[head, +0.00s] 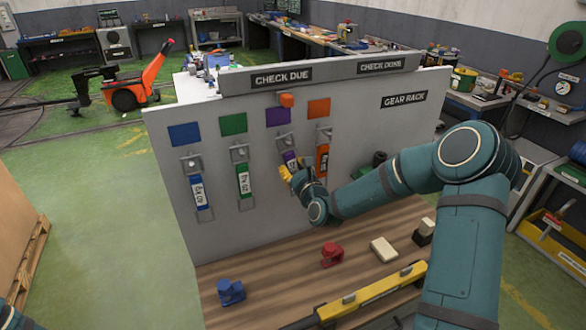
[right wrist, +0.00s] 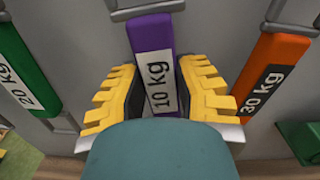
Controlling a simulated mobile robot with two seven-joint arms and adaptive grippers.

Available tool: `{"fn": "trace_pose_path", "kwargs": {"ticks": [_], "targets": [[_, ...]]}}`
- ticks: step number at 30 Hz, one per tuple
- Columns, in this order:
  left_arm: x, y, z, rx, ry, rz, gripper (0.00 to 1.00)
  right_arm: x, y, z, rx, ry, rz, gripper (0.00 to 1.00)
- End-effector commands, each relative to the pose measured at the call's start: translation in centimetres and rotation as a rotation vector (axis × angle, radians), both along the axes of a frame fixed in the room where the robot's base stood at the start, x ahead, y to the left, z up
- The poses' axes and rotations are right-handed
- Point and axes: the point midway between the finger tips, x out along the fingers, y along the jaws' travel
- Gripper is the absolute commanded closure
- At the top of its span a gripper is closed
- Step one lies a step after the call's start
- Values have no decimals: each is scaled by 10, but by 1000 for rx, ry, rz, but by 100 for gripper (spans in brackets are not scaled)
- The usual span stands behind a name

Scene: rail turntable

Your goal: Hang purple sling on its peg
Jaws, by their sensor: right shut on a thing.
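The purple sling (head: 289,158) with a white "10 kg" label is at the grey board (head: 350,120), below the purple square (head: 277,117). My right gripper (head: 297,177) is shut on it. In the right wrist view the sling (right wrist: 151,35) stands between the yellow fingers (right wrist: 158,95), its top close to a metal bracket (right wrist: 146,10). The purple column's peg (head: 285,142) is just above the sling; whether the sling is on it I cannot tell. My left gripper is not in view.
Blue (head: 199,192), green (head: 243,180) and orange (head: 322,162) slings hang on either side. An orange block (head: 286,99) sits at the purple square's top edge. Below, the wooden bench (head: 280,275) carries blue (head: 230,291) and red (head: 331,254) items and a yellow bar (head: 385,284).

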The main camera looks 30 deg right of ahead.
Motion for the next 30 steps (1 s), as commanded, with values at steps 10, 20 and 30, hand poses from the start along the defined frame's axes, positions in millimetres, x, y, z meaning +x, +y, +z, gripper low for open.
{"fn": "trace_pose_path", "kwargs": {"ticks": [10,20,30], "targets": [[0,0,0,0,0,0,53,0,0,1,0,-1,0,40],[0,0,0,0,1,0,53,-1,0,-1,0,1,0,40],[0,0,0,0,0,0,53,-46,2,0,-1,3,-1,40]]}}
